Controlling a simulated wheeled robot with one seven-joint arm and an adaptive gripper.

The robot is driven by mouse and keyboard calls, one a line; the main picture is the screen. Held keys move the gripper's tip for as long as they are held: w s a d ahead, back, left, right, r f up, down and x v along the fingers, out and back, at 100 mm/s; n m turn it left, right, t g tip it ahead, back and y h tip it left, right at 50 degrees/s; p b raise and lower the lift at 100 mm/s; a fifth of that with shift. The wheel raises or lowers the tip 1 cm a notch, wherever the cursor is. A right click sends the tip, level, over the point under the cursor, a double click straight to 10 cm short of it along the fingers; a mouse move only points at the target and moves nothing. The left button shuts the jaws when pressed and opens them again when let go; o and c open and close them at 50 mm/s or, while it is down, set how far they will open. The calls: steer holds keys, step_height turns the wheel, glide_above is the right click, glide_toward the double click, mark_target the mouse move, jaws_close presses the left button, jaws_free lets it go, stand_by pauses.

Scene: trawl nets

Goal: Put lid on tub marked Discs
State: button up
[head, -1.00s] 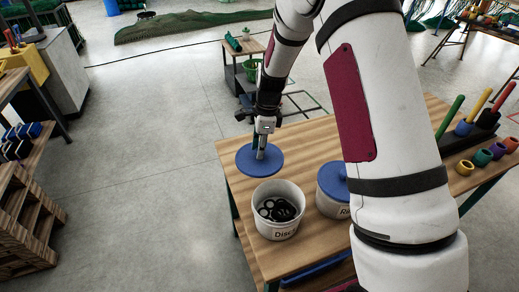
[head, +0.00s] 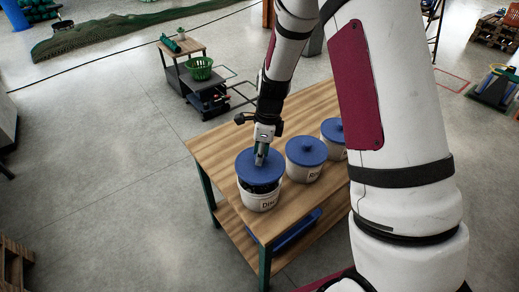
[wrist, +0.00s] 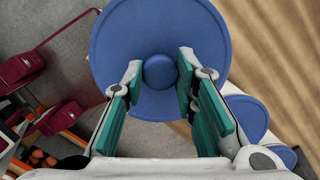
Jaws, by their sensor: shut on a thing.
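The white tub marked Discs (head: 260,201) stands at the table's front left corner, with black discs showing in its mouth. A round blue lid (head: 250,162) is over the tub, with a dark gap between its near edge and the rim. My gripper (head: 262,156) is shut on the lid's knob and holds it from above. In the wrist view the blue lid (wrist: 160,25) fills the upper middle, and its round knob is between the teal pads of my gripper (wrist: 160,72). The lid hides the tub there.
Two more tubs with blue lids stand to the right on the wooden table (head: 215,146): a near one (head: 306,172) and a farther one (head: 333,130), partly behind my arm. A blue tray (head: 297,230) is on the lower shelf. A cart with a green basket (head: 200,68) stands behind.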

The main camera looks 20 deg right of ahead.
steer(key=shift+f+b, duration=0.6)
steer(key=shift+f, duration=1.85)
steer(key=shift+f, duration=0.15)
stand_by(0.6)
steer(key=o, duration=1)
steer(key=shift+o, duration=0.4)
steer(key=o, duration=0.4)
steer(key=shift+o, duration=0.2)
steer(key=shift+r+p, duration=1.1)
steer(key=shift+r, duration=2.4)
